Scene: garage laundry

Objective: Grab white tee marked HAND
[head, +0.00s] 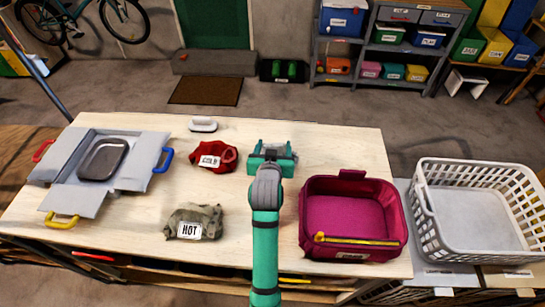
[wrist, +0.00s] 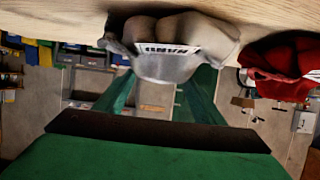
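The white tee is a grey-white bundle (wrist: 165,66) with a white label reading HAND, inverted in the wrist view. It lies on the light wooden table directly at my fingertips. In the head view it is mostly hidden by my gripper. My gripper (head: 272,160) has green fingers pointing away over the table. In the wrist view my gripper (wrist: 165,85) has its fingers spread apart, with the tee at and partly between their tips. Whether they touch the cloth I cannot tell.
A red bundle (head: 213,157) lies left of my gripper, and an olive bundle marked HOT (head: 194,222) nearer. A magenta bin (head: 393,250) stands right, beside a white basket (head: 428,225). A grey open box (head: 52,160) holds a tray at left. A small white object (head: 203,124) lies behind.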

